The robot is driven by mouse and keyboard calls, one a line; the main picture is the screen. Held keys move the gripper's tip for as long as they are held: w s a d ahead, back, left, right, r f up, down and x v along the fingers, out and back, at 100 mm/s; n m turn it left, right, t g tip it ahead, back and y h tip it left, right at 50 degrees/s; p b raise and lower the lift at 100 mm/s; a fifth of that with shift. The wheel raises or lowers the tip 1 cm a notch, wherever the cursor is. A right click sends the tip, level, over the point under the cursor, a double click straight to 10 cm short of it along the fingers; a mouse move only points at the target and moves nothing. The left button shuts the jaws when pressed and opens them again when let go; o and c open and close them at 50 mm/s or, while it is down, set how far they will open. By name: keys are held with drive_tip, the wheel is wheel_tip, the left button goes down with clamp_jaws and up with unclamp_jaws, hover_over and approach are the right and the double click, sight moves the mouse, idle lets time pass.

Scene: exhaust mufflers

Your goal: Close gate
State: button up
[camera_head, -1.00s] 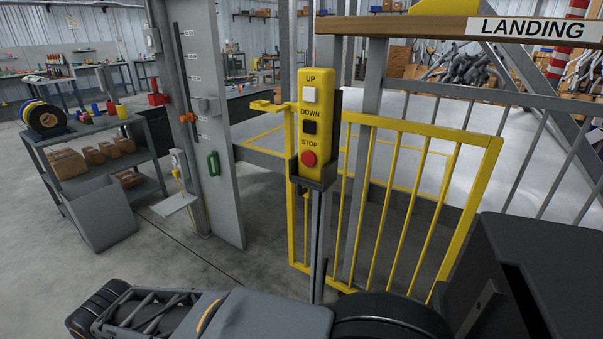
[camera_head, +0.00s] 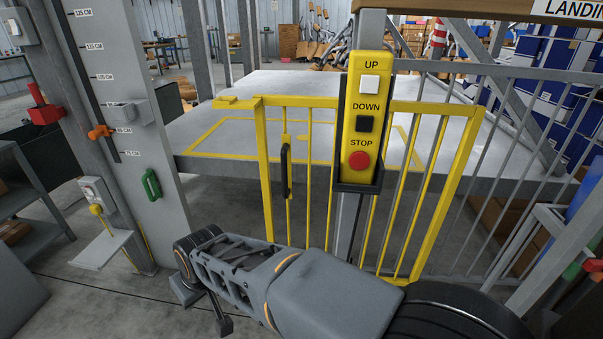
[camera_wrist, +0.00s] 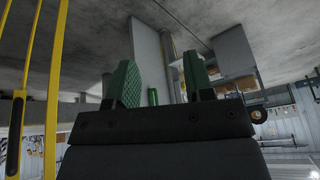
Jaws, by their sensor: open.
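The yellow barred gate (camera_head: 435,190) stands in the middle of the head view, with a black handle (camera_head: 285,168) near its left edge. A yellow latch arm (camera_head: 238,101) sticks out left from its top corner. A gap separates the gate from the grey post (camera_head: 150,120), which carries a green handle (camera_head: 151,184). In the wrist view my gripper (camera_wrist: 160,85) is open and empty, its green-padded fingers apart. The gate's yellow bars (camera_wrist: 55,80) and black handle (camera_wrist: 14,120) show at that view's left, beside the gripper and not between the fingers. The green handle (camera_wrist: 153,97) appears beyond the fingers.
A yellow control box (camera_head: 362,120) with UP, DOWN and STOP buttons stands in front of the gate and hides part of it. A grey railing (camera_head: 520,150) runs right. A platform (camera_head: 215,135) lies behind.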

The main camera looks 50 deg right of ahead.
drive_tip(key=w+d+m+t, duration=0.2)
drive_tip(key=w+d+t, duration=0.15)
drive_tip(key=w, duration=0.55)
drive_tip(key=m+g+h+b, duration=0.25)
drive_tip(key=m+h, duration=0.95)
drive_tip(key=h, duration=0.6)
approach(283, 177)
drive_tip(key=shift+t, duration=0.3)
drive_tip(key=b+x, duration=0.1)
drive_tip(key=x, duration=0.4)
drive_tip(key=b+x, duration=0.2)
drive_tip(key=x, duration=0.4)
drive_tip(key=shift+s+d+f, duration=0.15)
drive_tip(key=shift+s, duration=0.05)
clamp_jaws()
